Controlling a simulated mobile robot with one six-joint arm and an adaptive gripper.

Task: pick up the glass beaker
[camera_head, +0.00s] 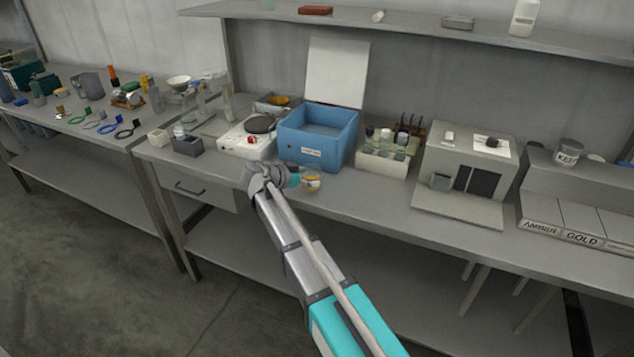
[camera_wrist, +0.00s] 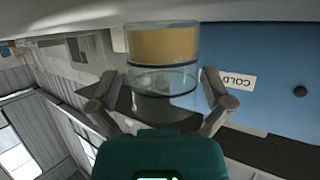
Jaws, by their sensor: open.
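The glass beaker (camera_head: 312,184) holds amber contents and stands near the front edge of the bench, in front of the blue box. In the wrist view the clear beaker (camera_wrist: 163,48) lies between the two fingers, its amber part toward the top of the picture. My gripper (camera_head: 298,180) is at the beaker's left in the head view. In the wrist view my gripper (camera_wrist: 160,82) is open, with one finger on each side of the beaker. I cannot tell whether either finger touches the glass.
The blue box (camera_head: 293,139), lid raised, stands just behind the beaker; its COLD label (camera_wrist: 237,80) shows in the wrist view. A white hotplate (camera_head: 238,146) stands left. A bottle rack (camera_head: 383,160) and a grey device (camera_head: 462,165) stand right. The bench front is mostly clear.

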